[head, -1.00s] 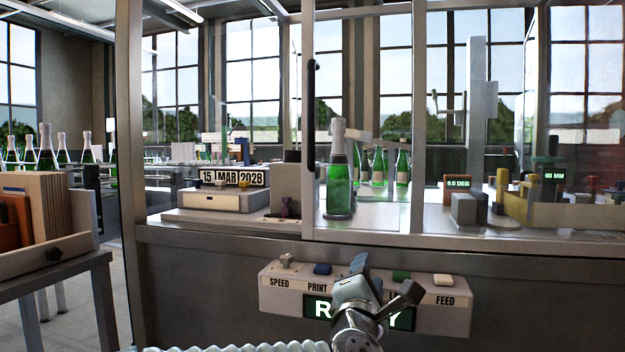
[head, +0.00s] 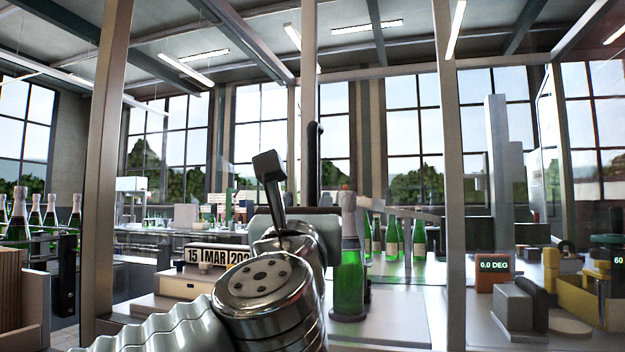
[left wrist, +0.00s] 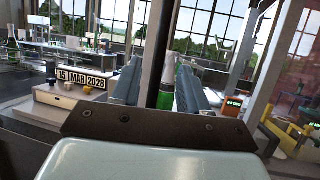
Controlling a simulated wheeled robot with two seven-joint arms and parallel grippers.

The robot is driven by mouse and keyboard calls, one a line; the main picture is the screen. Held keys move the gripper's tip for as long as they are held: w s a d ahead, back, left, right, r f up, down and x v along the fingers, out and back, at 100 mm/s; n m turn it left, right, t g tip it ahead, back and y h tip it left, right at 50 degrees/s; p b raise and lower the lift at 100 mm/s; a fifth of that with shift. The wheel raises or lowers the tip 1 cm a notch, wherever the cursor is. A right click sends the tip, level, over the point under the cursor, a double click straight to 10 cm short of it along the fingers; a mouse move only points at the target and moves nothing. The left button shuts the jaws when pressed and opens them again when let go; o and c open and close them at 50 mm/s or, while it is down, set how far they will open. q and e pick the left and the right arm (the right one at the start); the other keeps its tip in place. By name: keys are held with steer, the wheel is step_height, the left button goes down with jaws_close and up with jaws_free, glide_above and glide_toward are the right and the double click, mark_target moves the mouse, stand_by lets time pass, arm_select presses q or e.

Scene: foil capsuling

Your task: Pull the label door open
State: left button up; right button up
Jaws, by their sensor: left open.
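The label door is a clear panel in a metal frame (head: 308,60), and it looks shut. Its handle (head: 314,165) is a black upright bar on the frame's left side. My left gripper (head: 288,195) is raised in front of the door by the handle's lower part, and my wrist covers what is below. In the left wrist view the two grey fingers (left wrist: 160,85) are open, with the dark handle bar (left wrist: 155,45) standing between or just beyond them. I cannot tell whether they touch it. My right gripper is not in view.
Behind the panel stands a green bottle with a silver top (head: 348,275). A date block (head: 212,255) is at left and a "0.0 DEG" display (head: 494,264) at right. Metal posts (head: 448,150) flank the door. More bottles (head: 392,240) stand behind.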

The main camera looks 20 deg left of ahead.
mark_target(312, 189)
arm_select(q)
steer(key=p+x, duration=0.2)
steer(key=x, duration=0.6)
jaws_close()
steer(key=shift+d, duration=0.1)
